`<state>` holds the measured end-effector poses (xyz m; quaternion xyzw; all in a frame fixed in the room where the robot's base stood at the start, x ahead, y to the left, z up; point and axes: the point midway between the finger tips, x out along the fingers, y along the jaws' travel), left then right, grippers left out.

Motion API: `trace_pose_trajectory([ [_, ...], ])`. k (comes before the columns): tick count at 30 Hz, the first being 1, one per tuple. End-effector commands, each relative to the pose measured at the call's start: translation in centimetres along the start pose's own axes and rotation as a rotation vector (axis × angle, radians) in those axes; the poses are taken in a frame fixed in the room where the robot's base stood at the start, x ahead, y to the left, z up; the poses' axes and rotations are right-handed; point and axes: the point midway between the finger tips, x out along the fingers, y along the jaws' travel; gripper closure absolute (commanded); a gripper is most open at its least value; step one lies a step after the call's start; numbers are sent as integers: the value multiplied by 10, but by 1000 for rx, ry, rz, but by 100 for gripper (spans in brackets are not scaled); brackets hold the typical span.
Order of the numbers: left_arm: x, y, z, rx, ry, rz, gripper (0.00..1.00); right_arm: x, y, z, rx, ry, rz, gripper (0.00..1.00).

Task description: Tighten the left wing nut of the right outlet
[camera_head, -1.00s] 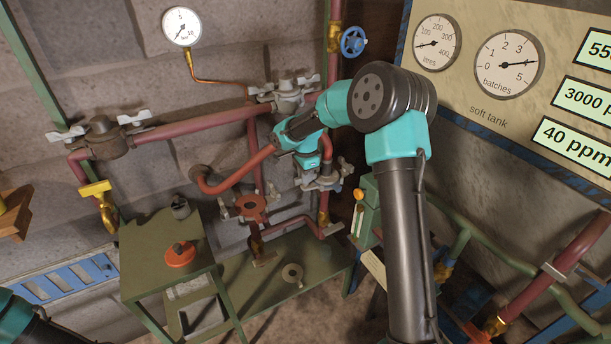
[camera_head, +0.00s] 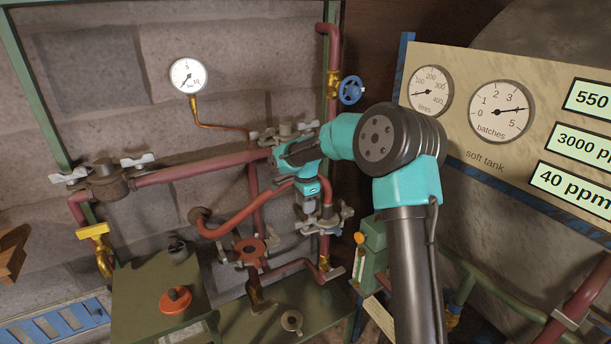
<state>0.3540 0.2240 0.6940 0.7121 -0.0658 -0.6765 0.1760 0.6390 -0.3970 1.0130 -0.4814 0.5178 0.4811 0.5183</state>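Two grey clamp fittings with wing nuts sit at the right of the pipework: an upper fitting (camera_head: 285,136) and a lower fitting (camera_head: 327,219). I cannot tell for sure which is the right outlet. The lower fitting's left wing nut (camera_head: 309,231) and right wing nut (camera_head: 346,214) show at its sides. My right gripper (camera_head: 308,207) is at the end of the teal wrist, just above and left of the lower fitting. Its fingers are small and partly hidden, so I cannot tell whether they are open or touch a nut. My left gripper is out of view.
Another clamp fitting (camera_head: 105,184) with wing nuts is at the left. A red pipe (camera_head: 200,165) runs towards the upper fitting. A pressure gauge (camera_head: 188,75), a blue handwheel (camera_head: 351,90) and a green bench (camera_head: 150,318) surround the pipework. The dial panel (camera_head: 465,140) stands at the right.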

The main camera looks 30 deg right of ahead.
Motion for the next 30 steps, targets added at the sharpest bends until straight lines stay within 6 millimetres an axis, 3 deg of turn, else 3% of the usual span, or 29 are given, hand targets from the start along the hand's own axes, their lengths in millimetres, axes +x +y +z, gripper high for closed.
trace_pose_trajectory([
  [15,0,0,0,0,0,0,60,-95,0,0,0,0,-2,60],
  [21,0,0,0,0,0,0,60,-109,0,0,0,0,0,60],
  [30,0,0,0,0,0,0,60,-110,0,0,0,0,0,60],
])
